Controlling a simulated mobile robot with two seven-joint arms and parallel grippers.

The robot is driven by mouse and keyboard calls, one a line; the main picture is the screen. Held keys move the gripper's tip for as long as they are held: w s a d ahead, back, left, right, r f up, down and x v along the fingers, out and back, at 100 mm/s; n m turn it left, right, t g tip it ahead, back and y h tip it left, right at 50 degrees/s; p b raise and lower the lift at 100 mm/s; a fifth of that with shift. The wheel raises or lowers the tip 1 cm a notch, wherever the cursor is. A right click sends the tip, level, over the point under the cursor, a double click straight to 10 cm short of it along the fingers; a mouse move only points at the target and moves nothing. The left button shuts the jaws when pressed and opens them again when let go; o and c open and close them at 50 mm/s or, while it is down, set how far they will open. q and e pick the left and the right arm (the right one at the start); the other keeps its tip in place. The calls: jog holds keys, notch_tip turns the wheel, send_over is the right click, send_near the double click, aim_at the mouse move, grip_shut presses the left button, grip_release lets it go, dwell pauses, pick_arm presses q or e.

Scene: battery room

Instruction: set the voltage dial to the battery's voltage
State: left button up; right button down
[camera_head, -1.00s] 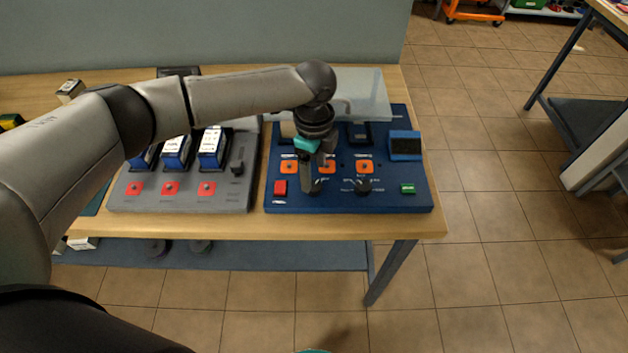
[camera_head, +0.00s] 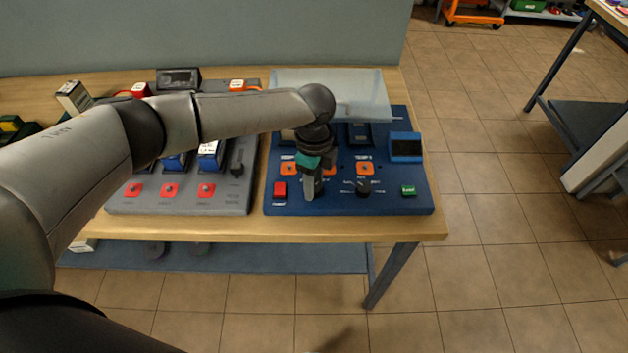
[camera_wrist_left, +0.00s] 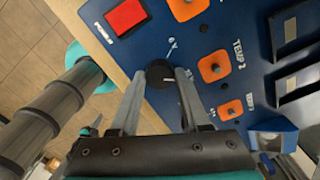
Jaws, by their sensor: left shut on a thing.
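A black voltage dial (camera_wrist_left: 155,73) with a white pointer line sits on the blue panel (camera_head: 290,205). My left gripper (camera_wrist_left: 162,77) is around this dial, one finger on either side, and shut on it. In the head view my left gripper (camera_head: 313,195) points down at the panel just right of the red button (camera_head: 280,189) and hides the dial. A second black dial (camera_head: 363,187) stands to the right, free. Blue-and-white batteries (camera_head: 210,152) stand in the grey charger at left, partly behind my arm. Their voltage print is too small to read. My right gripper is out of view.
The panel also holds orange squares (camera_head: 365,168), a green button (camera_head: 408,190) and a small screen (camera_head: 405,145). A clear cover (camera_head: 360,90) stands behind. The grey charger (camera_head: 235,200) is close at left. Open floor lies right of the table.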

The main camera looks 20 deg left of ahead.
pick_arm(q)
grip_shut()
jog(key=shift+r+n+p, duration=0.1)
jog(key=shift+n+p, duration=0.8)
jog(key=shift+p, duration=0.25)
jog(key=n+p, duration=0.4)
jog(key=shift+s, duration=0.1)
jog(key=n+p, duration=0.3)
jog(key=n, duration=0.1)
jog(key=shift+n, duration=0.4)
jog(key=shift+n+p, duration=0.85)
jog(key=shift+n, duration=0.75)
